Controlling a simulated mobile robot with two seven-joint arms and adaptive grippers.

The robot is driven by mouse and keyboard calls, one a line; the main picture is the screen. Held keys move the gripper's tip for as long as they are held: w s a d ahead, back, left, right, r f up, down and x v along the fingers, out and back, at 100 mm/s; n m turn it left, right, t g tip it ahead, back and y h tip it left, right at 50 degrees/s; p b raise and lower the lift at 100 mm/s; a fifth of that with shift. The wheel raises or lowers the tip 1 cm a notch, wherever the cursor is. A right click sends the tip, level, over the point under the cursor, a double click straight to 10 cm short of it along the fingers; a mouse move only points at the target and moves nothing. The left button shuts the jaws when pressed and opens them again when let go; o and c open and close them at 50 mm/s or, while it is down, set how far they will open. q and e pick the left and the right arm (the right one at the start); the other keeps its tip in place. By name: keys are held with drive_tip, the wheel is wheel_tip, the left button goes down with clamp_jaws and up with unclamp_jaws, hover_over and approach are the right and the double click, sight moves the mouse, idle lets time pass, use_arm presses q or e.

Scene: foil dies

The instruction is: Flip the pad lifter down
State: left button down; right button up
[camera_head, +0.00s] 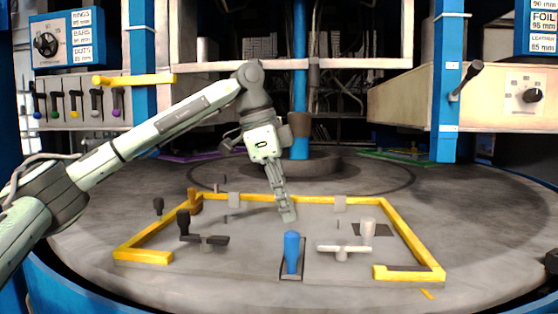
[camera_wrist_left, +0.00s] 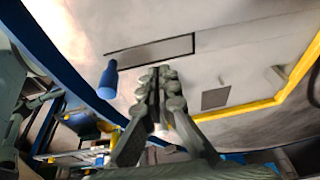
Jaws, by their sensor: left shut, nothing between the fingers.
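No label marks the pad lifter, so I cannot tell for certain which lever it is. A blue upright handle (camera_head: 291,250) stands on a narrow dark-edged plate at the front middle of the yellow-framed area. It also shows in the left wrist view (camera_wrist_left: 108,80), left of the fingers and apart from them. A lever with a black handle (camera_head: 183,222) stands to the left, and one with a pale handle (camera_head: 367,229) to the right. My left gripper (camera_head: 288,217) points down behind the blue handle, shut and empty; its fingertips (camera_wrist_left: 162,76) are together. My right gripper is not in view.
A yellow frame (camera_head: 407,244) borders the work area on the grey round table (camera_head: 480,230). Small grey blocks (camera_head: 234,199) stand at its back edge. A blue column (camera_head: 300,80) rises behind. Control panels (camera_head: 68,42) stand at the sides. The frame's middle is mostly clear.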

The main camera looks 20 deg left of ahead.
use_arm(q)
drive_tip(key=w+v, duration=0.1)
drive_tip(key=v, duration=0.7)
drive_tip(key=shift+a, duration=0.3)
